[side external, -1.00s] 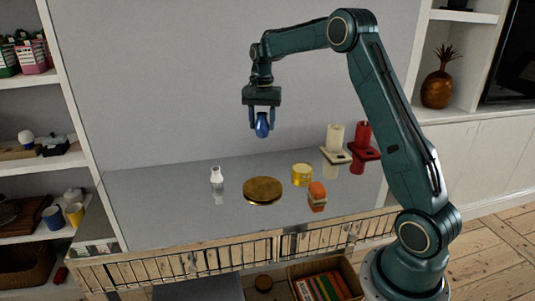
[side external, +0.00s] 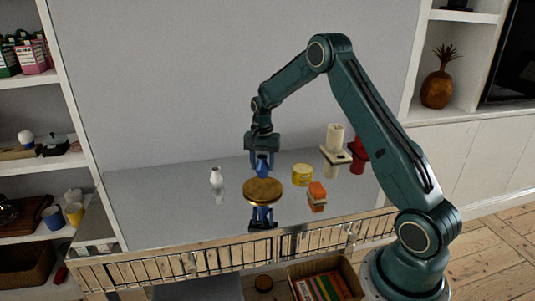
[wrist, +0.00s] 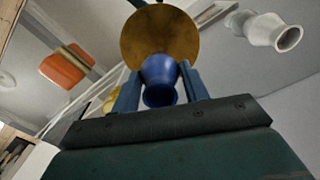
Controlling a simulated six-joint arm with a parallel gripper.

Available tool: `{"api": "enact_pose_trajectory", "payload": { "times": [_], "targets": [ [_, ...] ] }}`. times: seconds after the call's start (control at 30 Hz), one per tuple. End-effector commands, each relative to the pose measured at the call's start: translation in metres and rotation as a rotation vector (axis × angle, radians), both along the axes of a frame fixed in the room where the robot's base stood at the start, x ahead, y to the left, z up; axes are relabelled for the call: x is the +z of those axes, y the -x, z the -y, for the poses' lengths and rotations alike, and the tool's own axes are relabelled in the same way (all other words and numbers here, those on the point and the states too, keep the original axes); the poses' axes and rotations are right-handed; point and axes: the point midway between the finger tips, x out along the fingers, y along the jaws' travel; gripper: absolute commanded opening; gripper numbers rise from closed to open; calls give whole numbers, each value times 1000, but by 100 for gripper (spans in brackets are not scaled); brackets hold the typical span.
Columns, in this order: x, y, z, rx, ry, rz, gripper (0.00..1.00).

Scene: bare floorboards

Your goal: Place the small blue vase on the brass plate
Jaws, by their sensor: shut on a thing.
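The small blue vase (side external: 262,166) is held between the fingers of my gripper (side external: 262,173), upright, at the brass plate (side external: 263,192). The plate is round and lies on the shiny grey top. In the wrist view the blue vase (wrist: 160,72) sits between both blue fingers (wrist: 160,84), with the plate (wrist: 150,35) beyond it. My gripper is shut on the vase. I cannot tell whether the vase's base touches the plate.
A small white vase (side external: 216,177) stands to the left. A yellow tin (side external: 302,174) and an orange stacked item (side external: 317,196) are to the right. A cream candle (side external: 335,137) and a red one (side external: 361,145) stand behind them. The front left of the top is clear.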

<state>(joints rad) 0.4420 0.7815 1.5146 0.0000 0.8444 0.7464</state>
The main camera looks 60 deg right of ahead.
Motion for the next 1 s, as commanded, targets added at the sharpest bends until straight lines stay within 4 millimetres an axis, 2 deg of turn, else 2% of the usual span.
{"api": "enact_pose_trajectory", "payload": {
  "times": [0.37, 0.7, 1.0],
  "targets": [
    [-11, 0, 0, 0, -1, -1, 19],
    [-46, 0, 0, 0, -1, -1, 19],
    [-49, 0, 0, 0, 0, 0, 19]
  ]
}}
